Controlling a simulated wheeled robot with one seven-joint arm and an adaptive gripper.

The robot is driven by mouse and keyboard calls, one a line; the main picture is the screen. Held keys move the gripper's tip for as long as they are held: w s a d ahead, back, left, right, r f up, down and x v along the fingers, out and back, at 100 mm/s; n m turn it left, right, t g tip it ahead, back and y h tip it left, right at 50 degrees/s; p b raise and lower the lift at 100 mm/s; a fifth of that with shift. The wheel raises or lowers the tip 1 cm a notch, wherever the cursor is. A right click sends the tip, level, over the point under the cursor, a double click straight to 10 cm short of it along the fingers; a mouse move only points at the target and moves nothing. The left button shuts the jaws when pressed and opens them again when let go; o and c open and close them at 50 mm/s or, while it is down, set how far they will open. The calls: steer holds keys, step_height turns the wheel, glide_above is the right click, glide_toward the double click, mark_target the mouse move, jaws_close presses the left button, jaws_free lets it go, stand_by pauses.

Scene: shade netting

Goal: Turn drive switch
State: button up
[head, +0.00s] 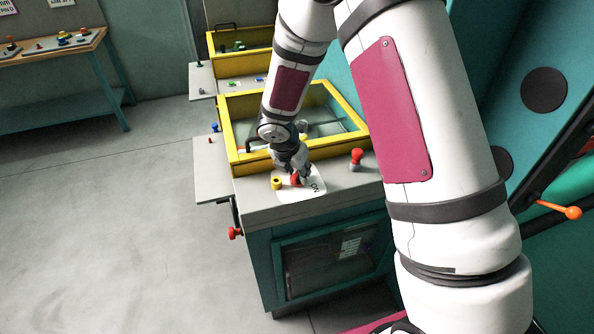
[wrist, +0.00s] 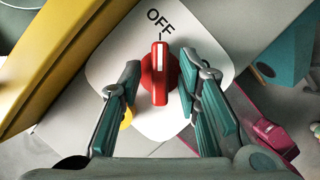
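The drive switch (wrist: 160,76) is a red bar handle on a round red base, mounted on a white plate (wrist: 112,54). In the wrist view its white mark points towards the word OFF. In the head view the switch (head: 296,180) is partly hidden under my gripper (head: 298,171), and the word ON shows on the plate to its right. In the wrist view my gripper (wrist: 161,78) is open, with one finger on each side of the handle. Gaps show between both fingers and the handle.
A yellow button (head: 277,183) sits just left of the switch, partly hidden by the left finger in the wrist view. A red knob (head: 357,157) stands to the right. A yellow-framed tray (head: 232,150) rises behind. Open floor (head: 120,240) lies to the left.

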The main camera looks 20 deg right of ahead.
jaws_close()
steer(key=shift+w+m, duration=0.1)
steer(key=shift+m, duration=0.2)
steer(key=m+g+b, duration=0.1)
steer(key=m+b, duration=0.1)
steer(key=shift+w+a+m+h, duration=0.1)
steer(key=shift+w+m+h, duration=0.05)
steer(key=shift+m+h, duration=0.25)
steer(key=m+g+b, duration=0.1)
steer(key=m, duration=0.1)
steer(key=m+b, duration=0.1)
steer(key=m, duration=0.1)
steer(key=shift+w+f+m+g+h, duration=0.1)
steer(key=shift+m+g+h, duration=0.2)
steer(key=shift+g, duration=0.1)
steer(key=m+g+b, duration=0.1)
steer(key=m, duration=0.1)
steer(key=m+g+b, duration=0.1)
steer(key=m, duration=0.2)
steer(key=shift+w, duration=0.1)
steer(key=shift+m+g+y+b, duration=0.35)
steer(key=shift+m+b, duration=0.2)
steer(key=shift+m, duration=0.7)
steer(key=shift+m+g+y+b, duration=0.35)
steer(key=shift+m+b, duration=0.15)
steer(key=shift+m, duration=0.75)
steer(key=shift+o, duration=1.4)
jaws_free()
